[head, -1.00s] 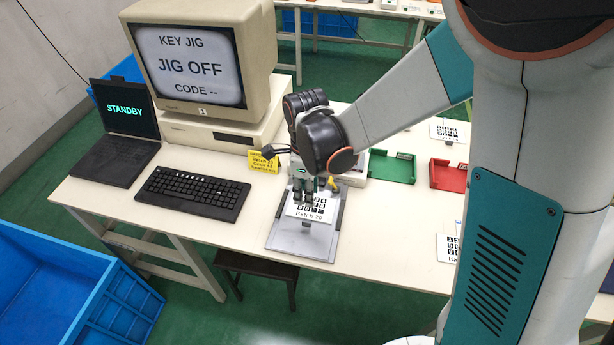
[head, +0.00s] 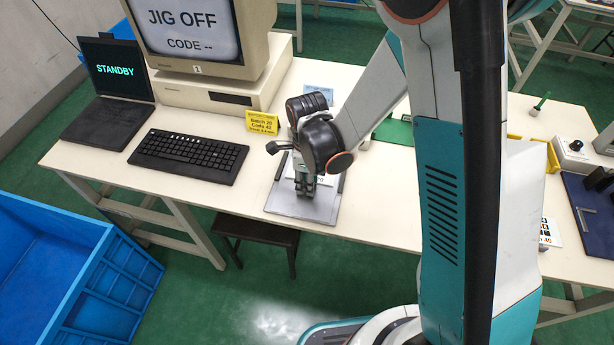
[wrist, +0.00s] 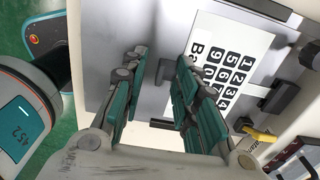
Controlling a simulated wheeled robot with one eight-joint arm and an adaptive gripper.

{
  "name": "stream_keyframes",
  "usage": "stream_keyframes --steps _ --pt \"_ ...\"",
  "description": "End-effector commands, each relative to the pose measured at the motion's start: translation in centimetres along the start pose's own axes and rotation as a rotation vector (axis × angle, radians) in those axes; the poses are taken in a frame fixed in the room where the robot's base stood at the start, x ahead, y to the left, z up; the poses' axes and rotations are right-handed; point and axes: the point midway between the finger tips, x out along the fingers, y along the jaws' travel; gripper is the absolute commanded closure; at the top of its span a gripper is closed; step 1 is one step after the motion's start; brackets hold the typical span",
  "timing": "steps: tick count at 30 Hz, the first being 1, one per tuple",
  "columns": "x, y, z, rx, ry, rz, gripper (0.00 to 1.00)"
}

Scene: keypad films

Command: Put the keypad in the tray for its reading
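The keypad, a white film with black number keys and a batch label, lies flat on the grey jig plate (head: 290,206). In the wrist view the keypad (wrist: 228,62) lies right of my fingers, partly hidden by the right one. In the head view only a small edge of it shows beside my gripper (head: 305,186). The green tray (head: 394,131) is partly hidden by my arm. The monitor (head: 195,30) reads JIG OFF, CODE --.
A yellow note (head: 262,122) reading Batch 20, Code 42 stands behind the jig. A keyboard (head: 188,156) and a laptop (head: 110,90) reading STANDBY are left. A blue crate (head: 60,270) is on the floor. A control box (head: 576,152) stands right.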

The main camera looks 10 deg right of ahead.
Motion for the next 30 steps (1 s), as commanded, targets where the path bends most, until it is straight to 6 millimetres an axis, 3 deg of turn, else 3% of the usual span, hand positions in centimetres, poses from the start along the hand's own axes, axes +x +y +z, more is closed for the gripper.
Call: stream_keyframes --steps 7,11,12,30 --pt "0.03 0.00 0.00 0.000 0.000 0.000 0.72" --pt "0.02 0.00 0.00 0.000 0.000 0.000 0.99" --pt "0.02 0.00 0.00 0.000 0.000 0.000 1.00" --pt "0.02 0.80 0.01 -0.001 0.000 0.000 1.00"
